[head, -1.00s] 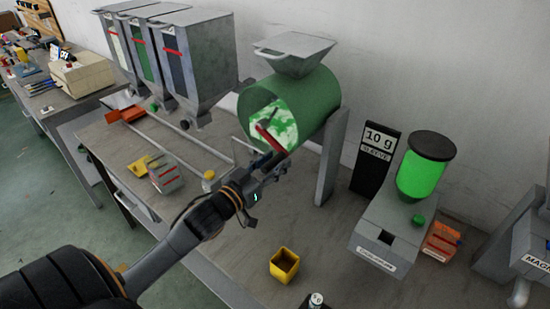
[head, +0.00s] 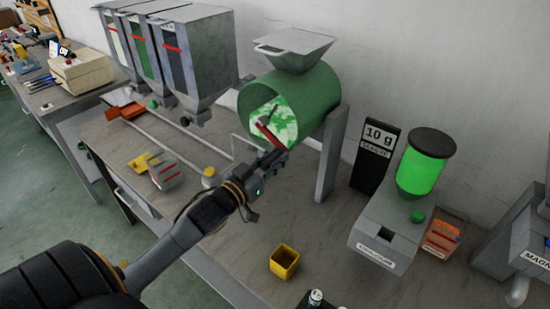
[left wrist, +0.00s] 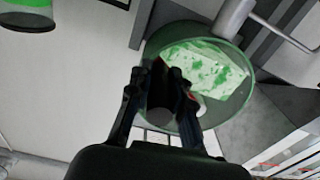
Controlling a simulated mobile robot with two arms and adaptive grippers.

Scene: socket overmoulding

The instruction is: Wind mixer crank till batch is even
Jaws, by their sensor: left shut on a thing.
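The mixer is a green drum (head: 318,98) with a grey hopper (head: 294,50) on top, held on a grey stand. Its open end faces me, and the batch (head: 284,118) inside is patchy green and white. The patches also show in the left wrist view (left wrist: 205,70). A red crank arm (head: 268,134) crosses the drum's front. My left gripper (head: 272,160) is shut on the crank's dark handle (left wrist: 162,88), in front of the drum's lower edge. The fingers partly hide the handle. My right gripper is in no view.
Three grey hoppers (head: 198,55) stand left of the mixer. A black "10 g" sign (head: 376,152), a machine with a bright green jar (head: 425,172) and an orange bin (head: 441,238) stand right. A yellow cup (head: 284,262) sits on the bench in front.

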